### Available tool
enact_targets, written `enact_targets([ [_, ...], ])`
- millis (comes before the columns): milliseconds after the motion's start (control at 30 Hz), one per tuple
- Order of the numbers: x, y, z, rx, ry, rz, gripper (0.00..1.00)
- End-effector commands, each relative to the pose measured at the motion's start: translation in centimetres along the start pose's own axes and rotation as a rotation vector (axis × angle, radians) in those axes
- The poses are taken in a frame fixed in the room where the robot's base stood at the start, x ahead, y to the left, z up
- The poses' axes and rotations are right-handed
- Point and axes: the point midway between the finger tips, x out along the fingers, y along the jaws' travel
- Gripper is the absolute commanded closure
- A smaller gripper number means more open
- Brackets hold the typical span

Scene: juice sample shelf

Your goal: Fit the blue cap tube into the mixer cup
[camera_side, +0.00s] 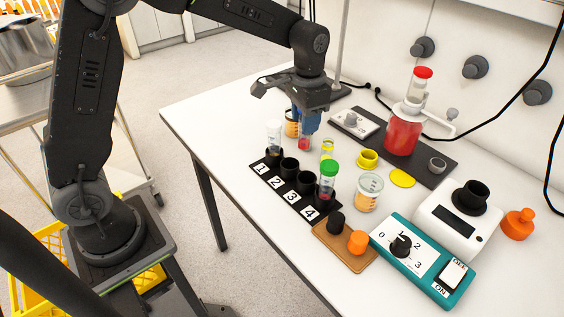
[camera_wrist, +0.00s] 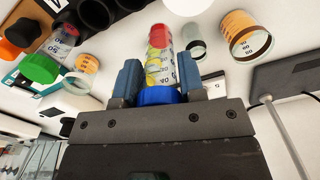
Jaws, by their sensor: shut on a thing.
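My gripper (camera_side: 305,120) is shut on the blue cap tube (camera_wrist: 160,65), gripping it at its cap end. In the wrist view the blue cap (camera_wrist: 160,95) sits between the two blue fingers. The tube is clear, with red at its far end. In the side view its red lower end (camera_side: 304,144) hangs below the fingers, over the table behind the numbered rack; the cap is hidden there. The mixer (camera_side: 455,222) is a white box at the right with a dark display. Its black mixer cup (camera_side: 470,195) stands on top, well apart from my gripper, and looks empty.
The black rack (camera_side: 291,205) holds a white-capped tube (camera_side: 274,136) at 1 and a green-capped tube (camera_side: 328,175) at 4. A red vessel (camera_side: 403,133) stands behind.

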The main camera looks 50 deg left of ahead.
Motion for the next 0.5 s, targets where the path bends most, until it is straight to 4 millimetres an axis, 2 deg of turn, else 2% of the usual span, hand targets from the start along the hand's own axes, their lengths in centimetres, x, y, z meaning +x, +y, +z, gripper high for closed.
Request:
enact_targets([
  [300,-4.8,1.9,3.5,-0.344,0.005,0.0,0.87],
  [400,-5.5,2.3,4.3,-0.42,0.001,0.0,0.87],
  [500,-4.8,2.4,4.7,-0.455,-0.002,0.0,0.87],
])
